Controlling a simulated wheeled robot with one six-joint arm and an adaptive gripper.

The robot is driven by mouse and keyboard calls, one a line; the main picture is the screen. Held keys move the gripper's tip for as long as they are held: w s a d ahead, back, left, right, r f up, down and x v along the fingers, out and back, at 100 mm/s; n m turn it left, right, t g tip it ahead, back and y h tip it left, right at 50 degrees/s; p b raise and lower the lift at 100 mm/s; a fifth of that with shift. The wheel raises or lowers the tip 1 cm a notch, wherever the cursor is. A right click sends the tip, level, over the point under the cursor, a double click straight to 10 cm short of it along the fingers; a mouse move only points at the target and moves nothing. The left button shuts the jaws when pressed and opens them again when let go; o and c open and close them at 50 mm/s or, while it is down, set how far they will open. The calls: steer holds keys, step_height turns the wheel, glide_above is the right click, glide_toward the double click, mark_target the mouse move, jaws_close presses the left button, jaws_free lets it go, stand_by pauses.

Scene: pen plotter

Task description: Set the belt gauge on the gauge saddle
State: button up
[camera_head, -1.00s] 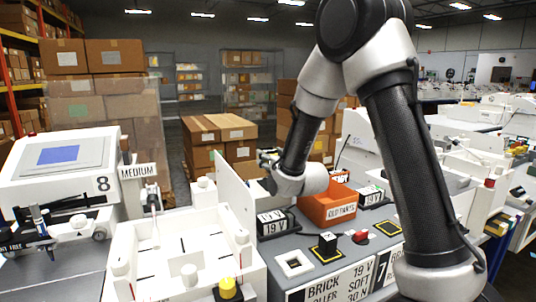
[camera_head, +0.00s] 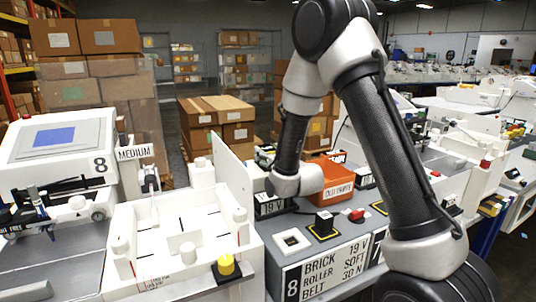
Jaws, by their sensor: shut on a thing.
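My gripper (camera_head: 265,156) shows only as a small dark and pale shape just beyond my wrist, beside the upright white panel. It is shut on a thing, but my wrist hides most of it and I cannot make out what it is. I cannot pick out the belt gauge or the gauge saddle for certain.
An orange bin (camera_head: 328,181) marked OLD PARTS stands right of my wrist. A dark 19 V block (camera_head: 270,206) is below my wrist. The white panel (camera_head: 231,168) rises at left, beside a white walled tray (camera_head: 120,270) with a yellow knob (camera_head: 226,264). Stacked cartons stand behind.

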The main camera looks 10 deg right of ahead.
steer(key=shift+f, duration=0.55)
steer(key=o, duration=1.2)
